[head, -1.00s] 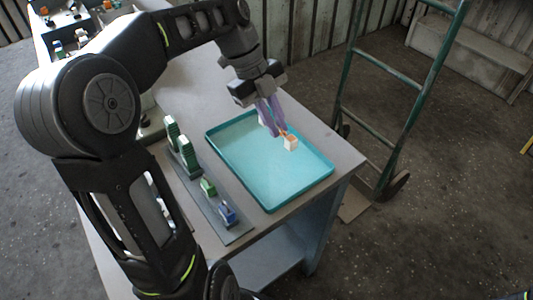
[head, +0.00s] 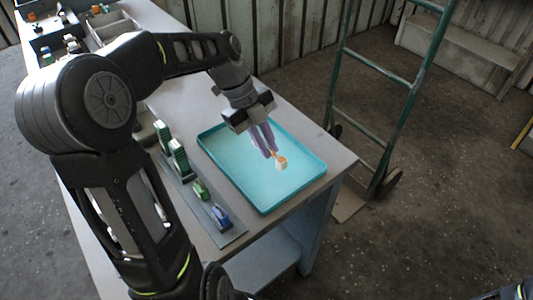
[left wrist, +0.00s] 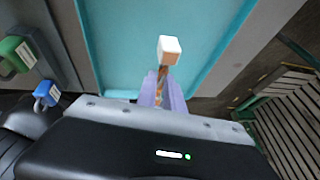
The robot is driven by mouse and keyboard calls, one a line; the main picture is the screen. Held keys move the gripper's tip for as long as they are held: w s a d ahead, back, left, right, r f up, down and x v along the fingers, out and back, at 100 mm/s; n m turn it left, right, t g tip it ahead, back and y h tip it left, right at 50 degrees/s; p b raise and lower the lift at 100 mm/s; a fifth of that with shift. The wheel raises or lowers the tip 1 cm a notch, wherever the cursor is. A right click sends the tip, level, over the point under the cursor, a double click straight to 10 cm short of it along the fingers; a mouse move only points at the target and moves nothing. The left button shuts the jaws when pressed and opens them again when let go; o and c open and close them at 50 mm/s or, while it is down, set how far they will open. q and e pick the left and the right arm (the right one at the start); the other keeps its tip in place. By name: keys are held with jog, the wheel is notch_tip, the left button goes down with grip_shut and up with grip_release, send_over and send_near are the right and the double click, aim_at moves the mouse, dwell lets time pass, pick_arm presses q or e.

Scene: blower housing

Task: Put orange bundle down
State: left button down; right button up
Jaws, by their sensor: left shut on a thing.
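The orange bundle (head: 275,154) is a short orange strand with a white block-shaped end (head: 282,163). My left gripper (head: 269,152) has purple fingers, shut on the bundle, pointing down over the teal tray (head: 225,170). The white end sticks out past the fingertips. In the left wrist view the orange strand (left wrist: 163,75) shows between the fingers, with the white end (left wrist: 169,50) in front of the tray floor. I cannot tell whether the bundle touches the tray. My right gripper is not in view.
Grey bins (head: 115,28) stand at the table's far end. A green hand truck (head: 385,130) stands right of the table. The tray floor looks otherwise clear.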

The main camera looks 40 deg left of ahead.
aim_at(273, 167)
pick_arm(q)
notch_tip(273, 167, down, 4)
jog(key=shift+r, duration=0.2)
jog(key=shift+f, duration=0.2)
jog(key=c, duration=1.7)
grip_release()
jog(key=shift+c, duration=0.2)
jog(key=shift+r, duration=0.15)
